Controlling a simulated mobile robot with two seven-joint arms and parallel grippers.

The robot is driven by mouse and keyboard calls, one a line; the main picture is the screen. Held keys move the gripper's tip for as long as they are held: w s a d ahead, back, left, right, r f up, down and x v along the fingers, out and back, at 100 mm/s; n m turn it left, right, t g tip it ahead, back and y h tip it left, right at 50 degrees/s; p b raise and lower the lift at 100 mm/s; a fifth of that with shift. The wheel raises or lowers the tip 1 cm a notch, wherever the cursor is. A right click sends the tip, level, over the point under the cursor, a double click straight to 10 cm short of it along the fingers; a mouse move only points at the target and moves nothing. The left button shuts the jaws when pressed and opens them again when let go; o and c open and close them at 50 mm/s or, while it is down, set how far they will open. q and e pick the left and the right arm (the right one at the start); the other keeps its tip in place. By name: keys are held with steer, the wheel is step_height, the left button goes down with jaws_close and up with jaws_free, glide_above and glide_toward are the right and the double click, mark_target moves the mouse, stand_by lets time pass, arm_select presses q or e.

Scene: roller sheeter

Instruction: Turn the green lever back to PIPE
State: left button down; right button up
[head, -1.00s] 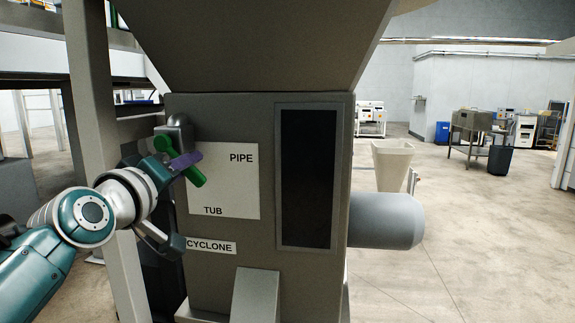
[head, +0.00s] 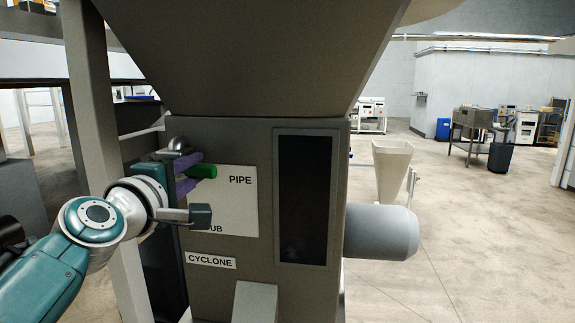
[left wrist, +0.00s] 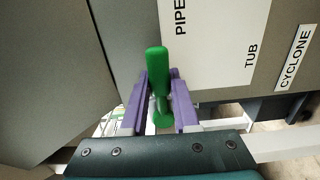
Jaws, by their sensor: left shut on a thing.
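The green lever (head: 205,171) sticks out at the upper left of a white plate (head: 237,205) on the grey machine, lying about level and pointing right, near the height of PIPE. The PIPE label (head: 240,180) is at the plate's upper right. The TUB label (head: 215,228) is lower down, partly hidden by my wrist. My left gripper (head: 197,171) is shut on the lever, one purple finger above and one below. In the left wrist view, the lever (left wrist: 155,62) stands between the fingers (left wrist: 158,77), its rounded end beyond their tips. My right gripper is out of view.
A CYCLONE label (head: 210,260) is below the plate. A dark window (head: 304,200) is to the right. A grey cylinder (head: 382,231) juts from the machine's right side. A grey post (head: 95,120) stands close behind my left arm. The floor at right is open.

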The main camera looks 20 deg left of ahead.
arm_select(q)
steer(key=shift+n, duration=0.3)
steer(key=c, duration=0.7)
jaws_free()
steer(key=shift+r, duration=0.1)
steer(key=shift+o, duration=0.2)
steer(key=v, duration=0.9)
steer(key=shift+s, duration=0.4)
steer(key=shift+d, duration=0.15)
